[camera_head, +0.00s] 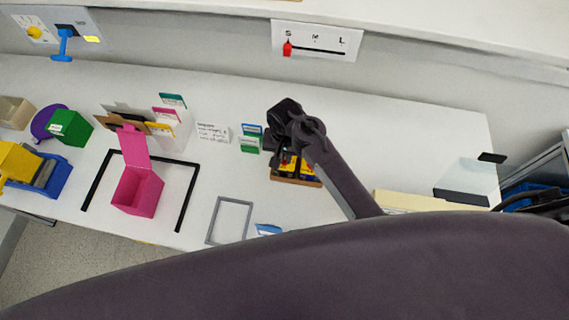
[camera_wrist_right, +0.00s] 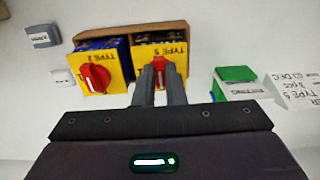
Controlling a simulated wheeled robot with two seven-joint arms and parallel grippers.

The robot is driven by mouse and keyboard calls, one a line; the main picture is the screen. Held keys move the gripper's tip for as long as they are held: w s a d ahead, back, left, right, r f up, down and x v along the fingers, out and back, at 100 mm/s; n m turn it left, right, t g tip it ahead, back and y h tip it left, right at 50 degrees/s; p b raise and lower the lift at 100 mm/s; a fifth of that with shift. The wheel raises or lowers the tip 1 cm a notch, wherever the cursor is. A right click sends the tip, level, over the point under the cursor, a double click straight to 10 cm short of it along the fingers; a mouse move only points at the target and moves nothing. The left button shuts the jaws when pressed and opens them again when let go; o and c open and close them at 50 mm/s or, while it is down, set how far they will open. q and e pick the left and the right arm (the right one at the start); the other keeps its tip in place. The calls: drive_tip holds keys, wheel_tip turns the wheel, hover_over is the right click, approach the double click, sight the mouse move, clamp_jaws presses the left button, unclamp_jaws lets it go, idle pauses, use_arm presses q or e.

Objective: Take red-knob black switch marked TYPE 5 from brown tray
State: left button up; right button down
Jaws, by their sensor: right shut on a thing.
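In the right wrist view the TYPE 5 switch (camera_wrist_right: 172,52) has a yellow face plate, a dark body behind it and a red knob (camera_wrist_right: 159,68). It sits in the brown tray (camera_wrist_right: 160,27), right of a TYPE 2 switch (camera_wrist_right: 95,70), also with a red knob. My right gripper (camera_wrist_right: 162,72) is shut on the TYPE 5 switch's red knob, one finger on each side. In the head view my right gripper and arm hide much of the brown tray (camera_head: 298,181) and its switches. My left gripper is not in view.
A pink open box (camera_head: 138,190) stands inside a black frame (camera_head: 92,182) on the white table. A grey frame (camera_head: 230,219) lies nearer the front edge. Green and blue labels (camera_head: 250,145) stand left of the tray. A wall slider (camera_head: 316,48) is behind.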

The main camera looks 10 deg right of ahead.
drive_tip(key=shift+r+p, duration=0.9)
drive_tip(key=shift+r, duration=2.65)
